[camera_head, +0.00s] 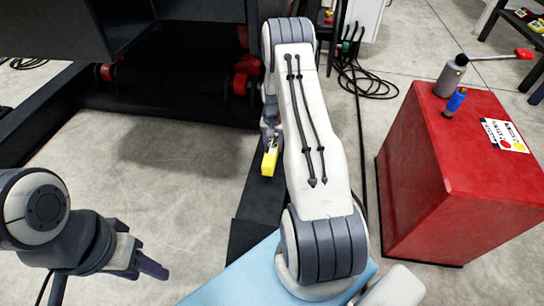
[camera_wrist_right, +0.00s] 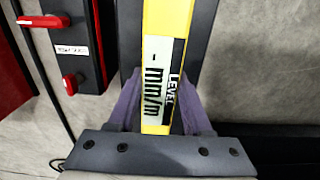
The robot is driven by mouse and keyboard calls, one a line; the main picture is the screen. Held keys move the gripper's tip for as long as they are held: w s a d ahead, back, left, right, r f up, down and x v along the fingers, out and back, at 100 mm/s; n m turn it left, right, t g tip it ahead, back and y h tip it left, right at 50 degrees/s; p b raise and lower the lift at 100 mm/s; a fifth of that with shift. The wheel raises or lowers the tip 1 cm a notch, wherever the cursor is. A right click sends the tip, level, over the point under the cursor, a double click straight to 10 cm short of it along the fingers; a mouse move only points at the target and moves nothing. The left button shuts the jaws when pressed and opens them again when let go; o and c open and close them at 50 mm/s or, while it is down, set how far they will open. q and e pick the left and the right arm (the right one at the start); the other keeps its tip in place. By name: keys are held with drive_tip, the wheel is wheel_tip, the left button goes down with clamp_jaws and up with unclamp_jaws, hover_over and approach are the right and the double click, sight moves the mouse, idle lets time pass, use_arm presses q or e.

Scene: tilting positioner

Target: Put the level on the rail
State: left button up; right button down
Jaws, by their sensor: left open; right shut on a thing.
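The level (camera_head: 269,162) is a yellow bar hanging below my right gripper (camera_head: 269,138) in the head view. In the right wrist view the level (camera_wrist_right: 165,50) runs up the picture between the fingers of my right gripper (camera_wrist_right: 158,100), which is shut on it. Its face reads "LEVEL" and "mm/m". A long dark grey beam (camera_wrist_right: 203,45) lies behind the level there; I cannot tell whether it is the rail or whether the level touches it. My left gripper (camera_head: 143,267) is open and empty at lower left.
A red cabinet (camera_head: 420,170) stands at right, with a grey cylinder (camera_head: 448,80), a red-knobbed lever and a blue bottle (camera_head: 456,99) on top. A large dark machine (camera_head: 160,70) is at the back left. Red handles (camera_wrist_right: 70,83) show in the wrist view. Bare floor lies at left.

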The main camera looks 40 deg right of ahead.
drive_tip(key=shift+w+a+f, duration=0.1)
drive_tip(key=shift+w+f, duration=0.05)
wheel_tip(320, 180, down, 4)
drive_tip(key=b, duration=0.3)
drive_tip(key=shift+c, duration=1.6)
unclamp_jaws()
